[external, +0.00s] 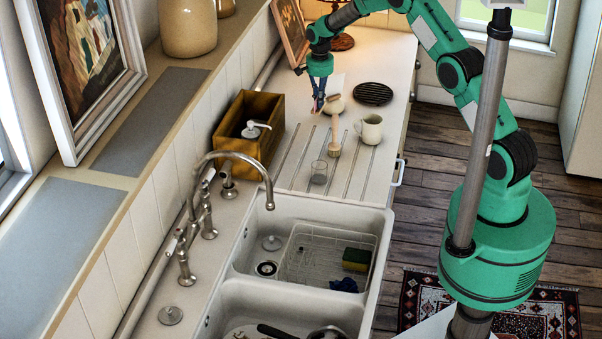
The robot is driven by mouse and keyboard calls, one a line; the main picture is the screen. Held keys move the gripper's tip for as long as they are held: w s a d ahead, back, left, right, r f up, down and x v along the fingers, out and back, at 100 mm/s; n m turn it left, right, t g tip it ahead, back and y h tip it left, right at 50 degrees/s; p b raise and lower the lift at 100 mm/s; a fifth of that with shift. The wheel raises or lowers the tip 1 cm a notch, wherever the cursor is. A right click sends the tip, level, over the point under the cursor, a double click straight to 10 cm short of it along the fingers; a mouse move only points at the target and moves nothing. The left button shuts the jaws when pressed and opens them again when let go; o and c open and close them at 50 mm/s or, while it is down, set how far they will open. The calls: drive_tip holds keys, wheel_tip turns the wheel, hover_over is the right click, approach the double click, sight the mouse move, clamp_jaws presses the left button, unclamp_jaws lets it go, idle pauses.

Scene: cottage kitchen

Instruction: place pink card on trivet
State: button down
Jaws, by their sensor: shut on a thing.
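My gripper (318,100) points down over the far part of the counter, left of the trivet. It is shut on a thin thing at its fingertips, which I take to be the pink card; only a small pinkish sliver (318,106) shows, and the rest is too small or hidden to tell. The trivet (373,93) is a black, round, slatted disc lying flat on the counter near its right edge. Nothing is seen on it. My gripper and the trivet are apart.
A wooden box (228,141) is left, a leaning frame (291,30) behind, the sink (240,260) in front.

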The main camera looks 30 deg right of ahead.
drive_tip(key=s+d+f, duration=0.1)
drive_tip(key=s+d, duration=0.2)
drive_tip(key=d, duration=0.5)
drive_tip(key=s+d+f, duration=0.1)
drive_tip(key=s+d, duration=0.2)
drive_tip(key=d, duration=0.6)
drive_tip(key=s+d+n, duration=0.1)
drive_tip(key=s+d, duration=0.2)
drive_tip(key=d, duration=0.6)
drive_tip(key=shift+s+f+p, duration=0.35)
drive_tip(key=shift+s+f, duration=0.05)
drive_tip(key=p, duration=0.2)
hover_over(366, 105)
drive_tip(key=shift+s+f, duration=0.25)
drive_tip(key=shift+f, duration=0.45)
drive_tip(key=shift+d, duration=0.1)
drive_tip(key=shift+w, duration=0.2)
drive_tip(key=shift+w+f+p, duration=0.1)
drive_tip(key=shift+f+p, duration=0.45)
drive_tip(key=shift+f, duration=1.25)
drive_tip(key=shift+f, duration=0.2)
